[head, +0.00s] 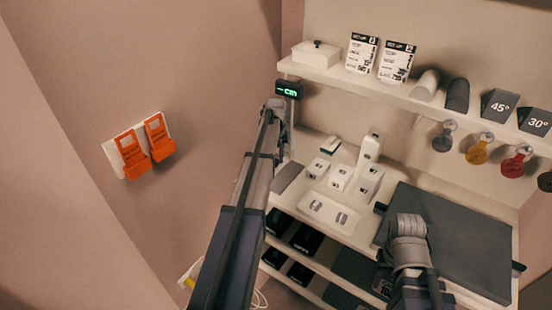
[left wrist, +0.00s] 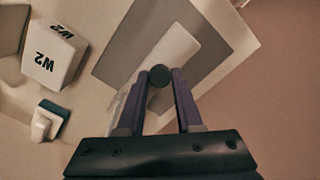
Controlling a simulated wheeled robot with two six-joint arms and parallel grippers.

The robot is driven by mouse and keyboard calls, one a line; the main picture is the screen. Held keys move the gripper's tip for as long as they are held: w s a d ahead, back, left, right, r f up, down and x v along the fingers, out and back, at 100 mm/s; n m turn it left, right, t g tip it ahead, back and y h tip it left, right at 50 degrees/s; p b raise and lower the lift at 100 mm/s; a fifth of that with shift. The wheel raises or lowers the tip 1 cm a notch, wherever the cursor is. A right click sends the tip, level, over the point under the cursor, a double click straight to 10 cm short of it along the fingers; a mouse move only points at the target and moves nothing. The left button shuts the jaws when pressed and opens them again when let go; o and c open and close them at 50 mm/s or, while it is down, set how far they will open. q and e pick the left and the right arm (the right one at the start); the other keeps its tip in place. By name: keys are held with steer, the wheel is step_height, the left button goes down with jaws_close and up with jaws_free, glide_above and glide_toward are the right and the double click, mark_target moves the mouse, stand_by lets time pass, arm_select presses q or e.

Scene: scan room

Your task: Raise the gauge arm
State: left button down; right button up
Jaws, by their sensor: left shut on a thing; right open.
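In the left wrist view my left gripper (left wrist: 160,85) is shut on a small dark round knob (left wrist: 160,75) between its fingertips. I take the knob to be the gauge arm's grip; the rest of the gauge arm is hard to make out. In the head view a dark display (head: 288,89) with green "-- cm" sits at the left end of the upper shelf, just above the end of my left arm. That arm hides what lies behind it, and its fingers are not clear there. My right arm's wrist shows low at the right; its gripper fingers are not visible.
White weight blocks (head: 340,177) stand on the counter (head: 330,235), beside a large dark pad (head: 460,250). The upper shelf (head: 390,93) holds cards, rolls and angle wedges, with coloured tags hanging below. Orange holders (head: 146,146) hang on the left wall.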

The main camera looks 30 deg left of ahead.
arm_select(q)
steer(key=shift+r, duration=0.1)
stand_by(0.8)
step_height(320, 180, up, 18)
steer(key=p, duration=1.8)
steer(key=shift+r+p, duration=0.25)
steer(key=shift+p, duration=0.15)
steer(key=shift+w+a, duration=0.1)
steer(key=c, duration=0.6)
jaws_free()
steer(key=shift+r, duration=0.1)
step_height(320, 180, up, 8)
steer(key=p, duration=0.8)
glide_above(276, 160)
